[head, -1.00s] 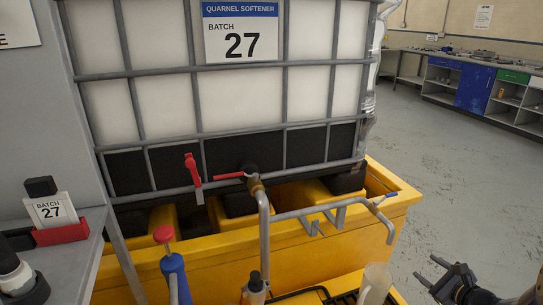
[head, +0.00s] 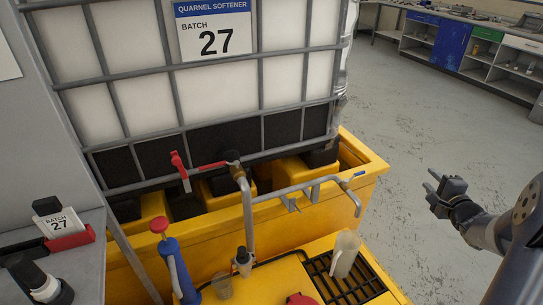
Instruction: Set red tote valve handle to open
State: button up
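The tote (head: 112,108) is a white caged container with a "QUARNEL SOFTENER BATCH 27" label (head: 214,30). Low on its front is a red valve handle (head: 207,166), lying roughly level and pointing left from the dark outlet (head: 232,158). A second red piece (head: 178,161) stands nearly upright just left of it, above a grey strip. My gripper (head: 430,180) is at the right, over the floor in the picture, well apart from the valve. Its fingers look parted and empty, pointing left.
A yellow bund (head: 365,185) surrounds the tote base. A pitcher (head: 344,255) stands on a black grate; a blue pump (head: 178,270) stands left. Open floor lies right.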

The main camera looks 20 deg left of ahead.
aim_at(236, 163)
jog(key=j+u, duration=0.2)
jog(key=u, duration=1.3)
